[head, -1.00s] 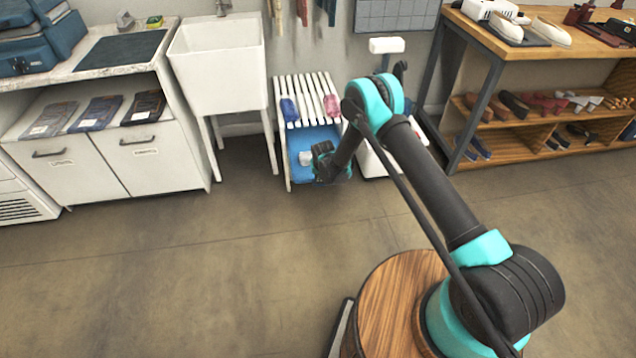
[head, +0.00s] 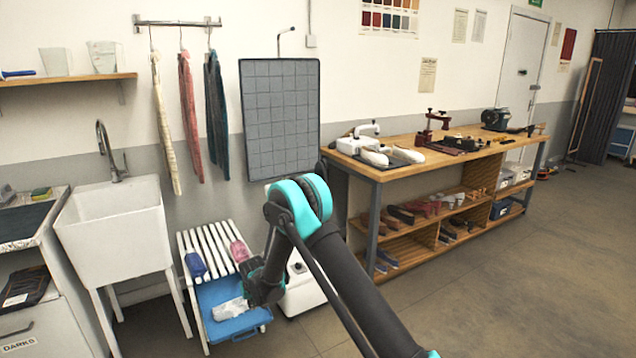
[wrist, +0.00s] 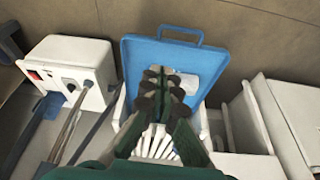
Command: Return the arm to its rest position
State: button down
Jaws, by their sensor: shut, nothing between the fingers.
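My gripper (wrist: 162,92) shows in the wrist view with its dark fingers together and nothing between them. It hangs over a white slatted rack and a blue tray (wrist: 180,53). In the head view my arm is bent, and its lower end is beside the blue tray (head: 210,294), partly hiding the tray's right side. The fingertips cannot be made out in the head view. A white crumpled item (head: 230,309) lies on the tray, and part of it shows behind my fingers in the wrist view.
A blue roll (head: 196,264) and a pink roll (head: 239,250) lie on the slatted rack (head: 205,238). A white sink (head: 113,232) stands left. A white machine (head: 301,287) is close right of my arm, before a wooden workbench (head: 440,150). Floor at right is clear.

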jog(key=s+d+r+m, duration=0.1)
jog(key=s+d+r, duration=0.2)
jog(key=d+r, duration=0.95)
jog(key=s+d+r+m, duration=0.2)
jog(key=s+d+r, duration=0.2)
jog(key=d+r, duration=0.85)
jog(key=s+d+m+h, duration=0.1)
jog(key=s+d+m, duration=0.1)
jog(key=s+d, duration=1.8)
jog(key=s, duration=0.4)
jog(key=shift+s+d+f+t+h, duration=0.2)
jog(key=shift+s+d+t+h, duration=0.1)
jog(key=shift+s+d+h, duration=0.1)
